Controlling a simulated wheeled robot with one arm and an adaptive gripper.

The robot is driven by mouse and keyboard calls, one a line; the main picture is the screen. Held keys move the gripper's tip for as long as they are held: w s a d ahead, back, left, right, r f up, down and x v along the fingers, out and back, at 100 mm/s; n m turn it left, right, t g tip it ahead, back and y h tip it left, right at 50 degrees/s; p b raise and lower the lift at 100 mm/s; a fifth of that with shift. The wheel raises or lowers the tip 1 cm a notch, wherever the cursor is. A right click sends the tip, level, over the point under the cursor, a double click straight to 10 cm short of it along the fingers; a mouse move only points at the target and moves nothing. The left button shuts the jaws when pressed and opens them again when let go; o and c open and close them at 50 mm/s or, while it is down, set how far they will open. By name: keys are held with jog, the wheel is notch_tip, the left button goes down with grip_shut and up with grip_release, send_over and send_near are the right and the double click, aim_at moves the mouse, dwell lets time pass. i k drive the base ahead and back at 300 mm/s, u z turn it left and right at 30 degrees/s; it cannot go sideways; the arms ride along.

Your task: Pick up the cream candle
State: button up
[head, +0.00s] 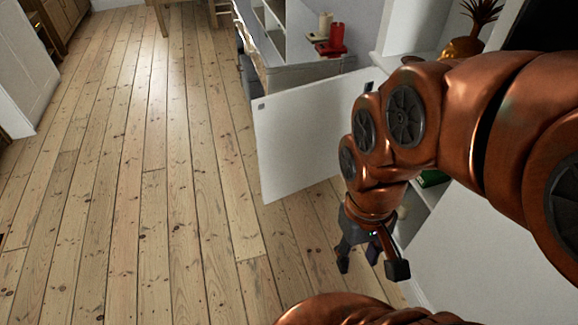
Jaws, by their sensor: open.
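The cream candle (325,24) stands upright at the top of the head view, on a low grey surface (300,74) by the wall. A red candle-like object (336,38) stands just in front and to the right of it. My gripper (371,272) hangs at the lower right, pointing down over the floor. It is open and empty, well apart from the candle and nearer to me. My copper-coloured arm fills the right side.
An open white door panel (305,135) stands between my gripper and the candle. White shelving (285,25) is left of the candle. A pineapple-shaped ornament (472,35) sits on the unit at right. Floorboards at left (130,170) are clear.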

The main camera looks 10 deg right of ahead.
aim_at(405, 208)
jog(key=z, duration=1.5)
jog(key=k, duration=0.4)
jog(key=u, duration=1.4)
jog(key=i, duration=0.6)
jog(key=z, duration=0.35)
